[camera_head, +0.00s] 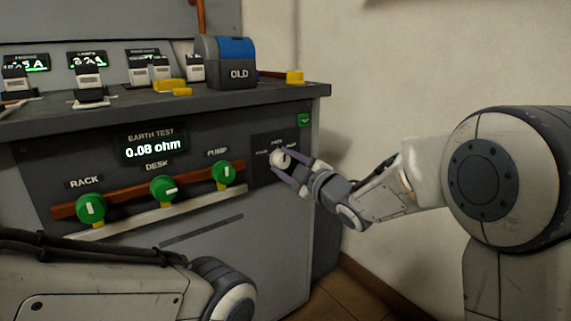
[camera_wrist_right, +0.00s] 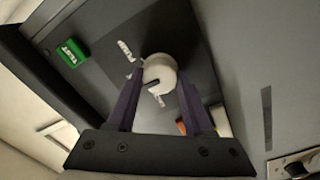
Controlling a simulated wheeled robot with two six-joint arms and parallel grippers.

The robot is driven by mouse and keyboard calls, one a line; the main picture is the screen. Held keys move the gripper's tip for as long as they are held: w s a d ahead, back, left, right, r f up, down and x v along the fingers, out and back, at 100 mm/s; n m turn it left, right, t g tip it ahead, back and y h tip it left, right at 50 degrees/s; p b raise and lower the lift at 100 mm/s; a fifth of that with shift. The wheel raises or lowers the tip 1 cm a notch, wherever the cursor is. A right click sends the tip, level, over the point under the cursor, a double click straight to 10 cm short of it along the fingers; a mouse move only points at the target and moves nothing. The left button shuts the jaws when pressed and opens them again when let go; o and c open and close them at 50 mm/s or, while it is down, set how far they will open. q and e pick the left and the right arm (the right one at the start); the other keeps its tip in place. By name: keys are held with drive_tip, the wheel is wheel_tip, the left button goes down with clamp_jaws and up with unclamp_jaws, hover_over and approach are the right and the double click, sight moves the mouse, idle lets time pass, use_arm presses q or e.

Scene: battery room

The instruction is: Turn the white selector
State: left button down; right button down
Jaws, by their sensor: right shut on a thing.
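The white selector (camera_head: 280,159) is a round knob on a dark plate at the right end of the cabinet's front panel. It also shows in the right wrist view (camera_wrist_right: 160,70), with white lettering around it. My right gripper (camera_head: 282,163) is shut on the selector, with one purple finger on each side of it. The fingers hide part of the knob's sides and of the labels, which are too small to read surely. My left arm comes in at the lower left of the head view, and its gripper fingers are not visible.
Green knobs for RACK (camera_head: 91,209), DESK (camera_head: 163,189) and PUMP (camera_head: 223,173) sit along a copper bar. The earth test display (camera_head: 153,147) reads 0.08 ohm. A blue and grey battery (camera_head: 226,63) marked OLD stands on top.

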drive_tip(key=shift+d, duration=0.1)
drive_tip(key=shift+c, duration=1.5)
unclamp_jaws()
drive_tip(key=p+v, duration=0.3)
drive_tip(key=v, duration=0.7)
drive_tip(key=shift+d, duration=0.15)
drive_tip(key=shift+s, duration=0.15)
